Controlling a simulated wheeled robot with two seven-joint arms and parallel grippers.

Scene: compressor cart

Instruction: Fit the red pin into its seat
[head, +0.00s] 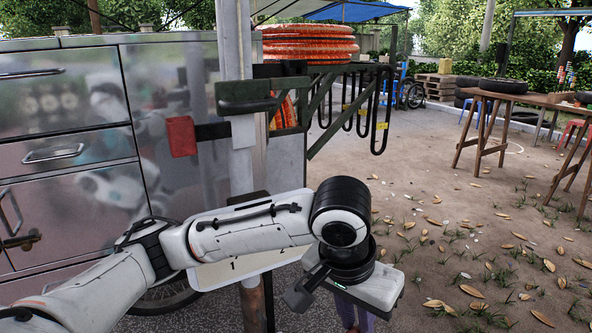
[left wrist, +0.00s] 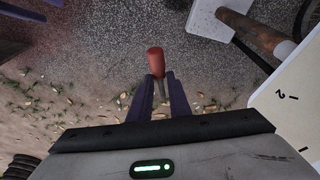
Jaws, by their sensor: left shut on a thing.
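My left gripper (head: 355,308) hangs at the bottom middle of the head view, pointing down, its fingers partly cut off by the edge. In the left wrist view its purple fingers (left wrist: 160,84) are shut on the red pin (left wrist: 155,60). The pin's red end sticks out past the fingertips, and a grey shank shows between the fingers. A white panel numbered 1 and 2 (head: 215,277) is partly hidden behind my left arm. The panel also shows at the right of the left wrist view (left wrist: 280,115), apart from the pin. I cannot make out the seat.
A metal cabinet (head: 65,110) fills the left. A post (head: 236,60) stands beside it, with a red block (head: 181,136) nearby. Orange hose coils (head: 308,45) lie on a rack with black hooks (head: 381,120). Leaf-strewn ground to the right is open up to a wooden table (head: 510,96).

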